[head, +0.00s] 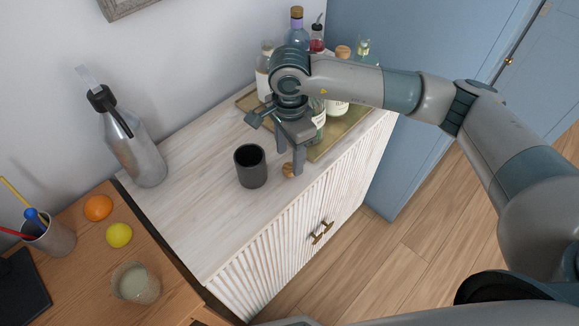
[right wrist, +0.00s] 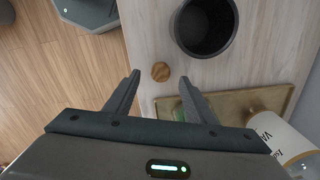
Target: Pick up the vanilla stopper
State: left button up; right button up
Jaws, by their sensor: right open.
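A small round wooden stopper (head: 288,170) lies on the white cabinet top near its front edge, just right of the dark cup. In the right wrist view the stopper (right wrist: 160,72) shows between and just beyond the fingertips. My right gripper (head: 290,153) points down over it, open and empty; the right wrist view shows its fingers (right wrist: 160,80) spread apart. A bottle with a label starting "VA" (right wrist: 272,132) stands at the lower right of the right wrist view. My left gripper is not in view.
A dark cup (head: 250,167) stands close to the stopper. A tray (head: 333,140) with several bottles lies behind the gripper. A grey metal bottle (head: 143,155) stands at the left end of the cabinet (head: 205,190). The cabinet top between is clear.

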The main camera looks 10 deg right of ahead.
aim_at(291, 166)
jog(key=shift+d+f+p, duration=0.1)
jog(key=shift+f+p, duration=0.25)
jog(key=shift+p, duration=0.05)
notch_tip(291, 166, down, 2)
jog(key=shift+d+f+p, duration=0.1)
jog(key=shift+p, duration=0.45)
jog(key=shift+w+f, duration=0.1)
jog(key=shift+f, duration=0.6)
jog(key=shift+c, duration=0.6)
jog(key=c, duration=1)
